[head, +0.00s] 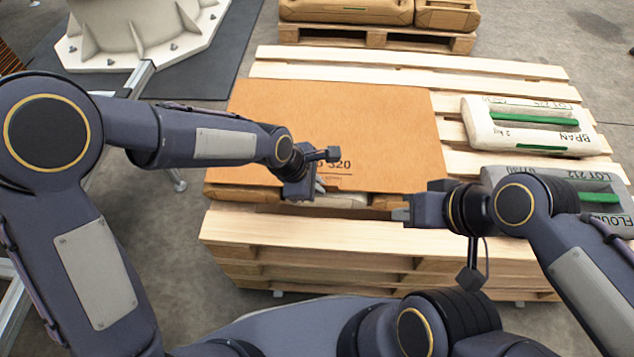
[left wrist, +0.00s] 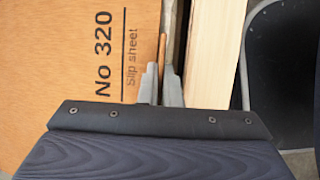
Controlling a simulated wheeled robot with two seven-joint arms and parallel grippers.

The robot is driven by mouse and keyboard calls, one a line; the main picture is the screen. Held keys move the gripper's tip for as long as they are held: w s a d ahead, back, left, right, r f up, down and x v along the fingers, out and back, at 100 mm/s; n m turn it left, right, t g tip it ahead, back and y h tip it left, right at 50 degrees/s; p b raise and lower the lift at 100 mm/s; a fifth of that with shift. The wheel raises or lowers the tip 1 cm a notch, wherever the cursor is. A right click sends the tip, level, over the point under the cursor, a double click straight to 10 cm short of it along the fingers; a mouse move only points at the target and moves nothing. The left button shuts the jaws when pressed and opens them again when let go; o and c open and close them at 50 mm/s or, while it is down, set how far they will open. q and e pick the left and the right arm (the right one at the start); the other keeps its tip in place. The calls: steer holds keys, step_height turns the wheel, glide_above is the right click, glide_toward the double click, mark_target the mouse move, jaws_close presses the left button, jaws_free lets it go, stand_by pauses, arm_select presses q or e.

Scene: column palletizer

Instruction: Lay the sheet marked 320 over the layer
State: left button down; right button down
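The orange-brown sheet (head: 340,120) marked 320 lies flat over the left part of the pallet. Its print, "No 320 Slip sheet", shows in the left wrist view (left wrist: 105,60). My left gripper (head: 318,187) is at the sheet's near edge, beside the print. In the left wrist view its two fingers (left wrist: 161,75) stand a little apart, with a narrow brown strip visible between them. My right gripper (head: 405,212) is at the near edge, right of the left one, pointing left. Its fingers are too small to judge. A pale bag (head: 345,200) peeks out under the sheet's near edge.
The wooden pallet stack (head: 350,250) carries the sheet. On its right lie a white bran bag (head: 480,128) and a grey flour bag (head: 600,180), beside the sheet. Another loaded pallet (head: 375,38) stands behind. A white machine base (head: 130,45) stands at the back left.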

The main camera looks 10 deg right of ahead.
arm_select(q)
steer(key=shift+f, duration=0.35)
steer(key=c, duration=1.5)
jaws_free()
steer(key=shift+c, duration=0.2)
steer(key=w+p+v, duration=0.1)
steer(key=p+v, duration=0.1)
steer(key=v, duration=0.5)
steer(key=shift+s+a+r+p, duration=0.15)
steer(key=shift+s+r+p, duration=0.2)
steer(key=shift+s, duration=0.2)
steer(key=shift+a+r, duration=0.1)
